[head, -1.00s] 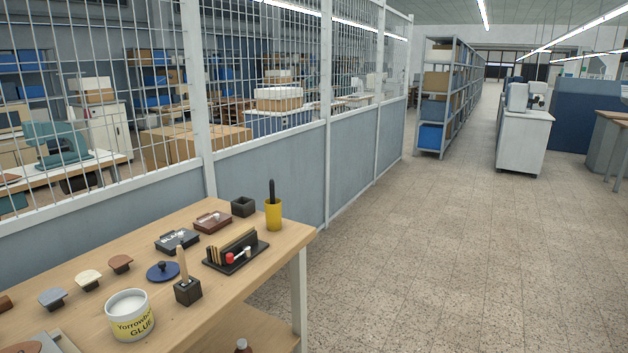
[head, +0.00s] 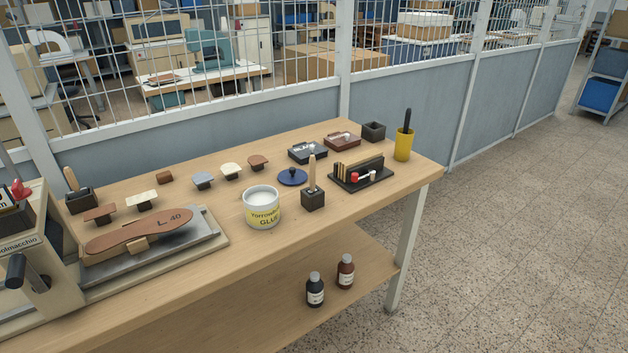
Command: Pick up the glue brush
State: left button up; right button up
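A wooden handle (head: 312,172), which looks like the glue brush, stands upright in a small dark block holder (head: 312,200) on the wooden workbench. Its lower end is hidden in the holder. The white glue pot (head: 262,211) with a yellow label stands just left of it, open at the top. Another wooden handle (head: 71,180) stands in a dark holder (head: 82,203) at the bench's left end, and a black handle (head: 407,118) stands in a yellow cup (head: 403,147) at the right end. Neither of my grippers is in view.
A stamping press (head: 35,250) and a brown sole (head: 140,230) on a plate occupy the bench's left. A blue round lid (head: 292,177) and a black rack (head: 361,178) flank the block. Two bottles (head: 316,290) stand on the lower shelf. The floor (head: 530,230) at right is clear.

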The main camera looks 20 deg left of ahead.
aim_at(312, 158)
jog(key=u, duration=1.75)
jog(key=l+u, duration=0.8)
jog(key=u, duration=0.2)
